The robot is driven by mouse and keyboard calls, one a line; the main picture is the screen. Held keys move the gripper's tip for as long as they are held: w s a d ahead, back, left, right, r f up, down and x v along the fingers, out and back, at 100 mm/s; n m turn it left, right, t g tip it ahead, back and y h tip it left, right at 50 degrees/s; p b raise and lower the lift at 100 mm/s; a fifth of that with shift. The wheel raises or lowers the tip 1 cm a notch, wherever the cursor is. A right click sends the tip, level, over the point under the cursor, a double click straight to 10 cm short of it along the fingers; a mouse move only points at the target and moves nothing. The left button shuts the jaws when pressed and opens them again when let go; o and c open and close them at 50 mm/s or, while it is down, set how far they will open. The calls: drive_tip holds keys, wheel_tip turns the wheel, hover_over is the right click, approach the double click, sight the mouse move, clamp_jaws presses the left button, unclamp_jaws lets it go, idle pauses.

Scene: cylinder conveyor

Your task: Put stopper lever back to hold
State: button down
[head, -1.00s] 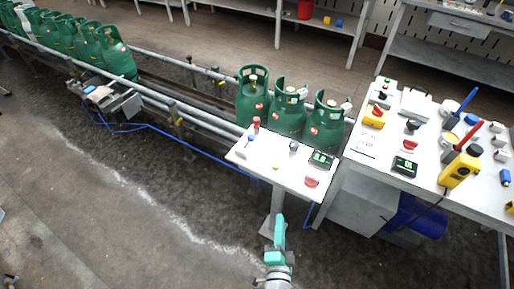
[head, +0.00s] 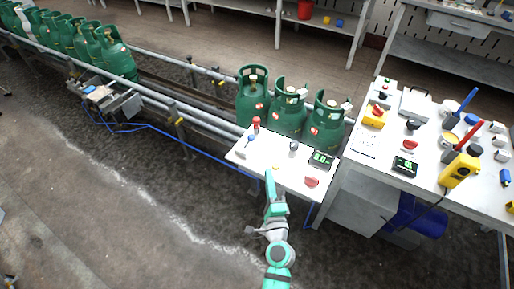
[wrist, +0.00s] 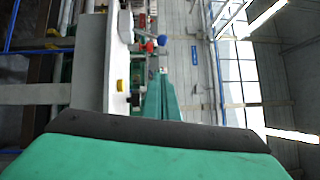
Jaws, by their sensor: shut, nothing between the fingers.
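The small white control panel (head: 285,185) stands in front of the conveyor. On its left part is a small lever with a blue knob (head: 250,138), and behind it stands a red-topped post (head: 256,123). I cannot tell for sure which is the stopper lever. The blue knob (wrist: 162,40) also shows in the wrist view, beyond my fingertips. My gripper (head: 269,172) is shut and empty at the panel's front edge, below the yellow button (head: 276,166) in the picture. In the wrist view my fingers (wrist: 163,95) are together, apart from the blue knob.
The panel also carries a black knob (head: 293,146), a display (head: 321,159) and a red button (head: 311,182). Green gas cylinders (head: 288,108) stand on the conveyor right behind it. A cluttered white table (head: 375,172) is close on the right. The floor at left is open.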

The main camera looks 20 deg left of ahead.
sight(248, 142)
drive_tip(key=shift+w, duration=0.1)
drive_tip(key=x, duration=1)
drive_tip(key=shift+a, duration=0.1)
drive_tip(key=shift+w+a+r, duration=0.1)
drive_tip(key=shift+w+a, duration=0.05)
drive_tip(key=shift+a, duration=0.45)
drive_tip(key=shift+w+a+r, duration=0.1)
drive_tip(key=shift+w+a, duration=0.05)
drive_tip(key=shift+a, duration=0.4)
drive_tip(key=shift+w+a, duration=0.25)
drive_tip(key=shift+a, duration=0.35)
drive_tip(key=shift+r, duration=0.1)
